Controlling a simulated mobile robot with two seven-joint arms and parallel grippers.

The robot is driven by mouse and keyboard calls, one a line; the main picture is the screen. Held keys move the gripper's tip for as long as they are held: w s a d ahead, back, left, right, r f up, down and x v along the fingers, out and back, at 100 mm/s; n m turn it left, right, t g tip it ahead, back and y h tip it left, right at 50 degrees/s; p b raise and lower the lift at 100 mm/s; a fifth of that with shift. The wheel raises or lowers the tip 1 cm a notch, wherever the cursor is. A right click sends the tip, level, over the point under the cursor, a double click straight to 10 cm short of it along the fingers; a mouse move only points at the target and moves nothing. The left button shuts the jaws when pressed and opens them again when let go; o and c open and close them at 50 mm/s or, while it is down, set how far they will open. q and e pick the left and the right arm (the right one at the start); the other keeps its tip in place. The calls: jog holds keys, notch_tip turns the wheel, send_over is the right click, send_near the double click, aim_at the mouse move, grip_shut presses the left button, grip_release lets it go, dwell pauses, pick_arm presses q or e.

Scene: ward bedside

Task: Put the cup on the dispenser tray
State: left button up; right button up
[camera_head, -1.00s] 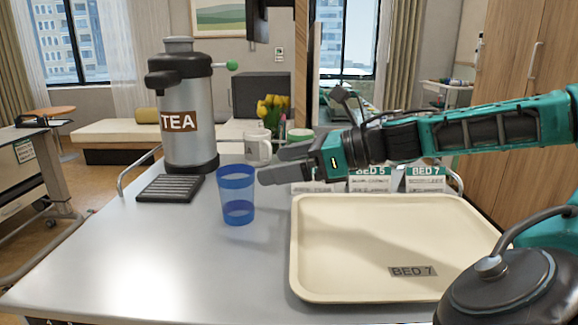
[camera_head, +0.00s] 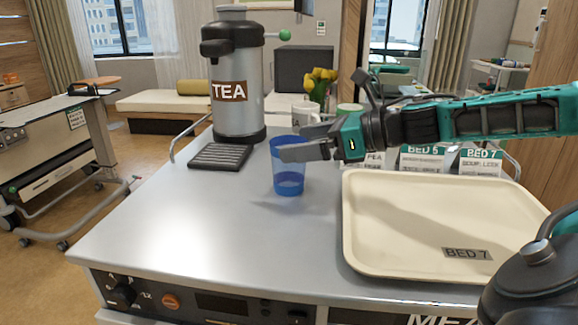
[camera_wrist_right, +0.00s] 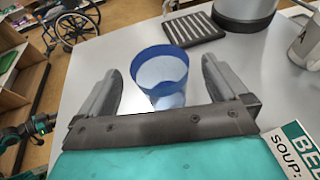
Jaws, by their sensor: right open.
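The blue see-through cup (camera_head: 288,180) stands upright on the metal cart top, right of the dispenser tray. The dispenser tray (camera_head: 220,157) is a dark slatted plate in front of the TEA dispenser (camera_head: 237,100), with nothing on it. My right gripper (camera_head: 293,143) is open at the cup's upper part, one finger passing in front of it. In the right wrist view the cup (camera_wrist_right: 162,72) shows between the spread fingers (camera_wrist_right: 162,68), with a gap on each side. The slatted tray (camera_wrist_right: 190,29) lies beyond it.
A cream BED 7 tray (camera_head: 385,255) lies to the right of the cup. A white mug (camera_head: 305,111), yellow tulips (camera_head: 318,78) and bed cards (camera_head: 424,158) stand behind. The cart top left and front of the cup is clear.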

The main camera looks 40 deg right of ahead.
aim_at(280, 145)
jog(key=p+x, duration=0.1)
jog(key=x, duration=0.2)
jog(key=shift+w+a+r+p, duration=0.1)
jog(key=shift+w+a+p, duration=0.1)
jog(key=shift+w+p, duration=0.1)
jog(key=shift+x, duration=0.75)
jog(key=shift+c, duration=0.5)
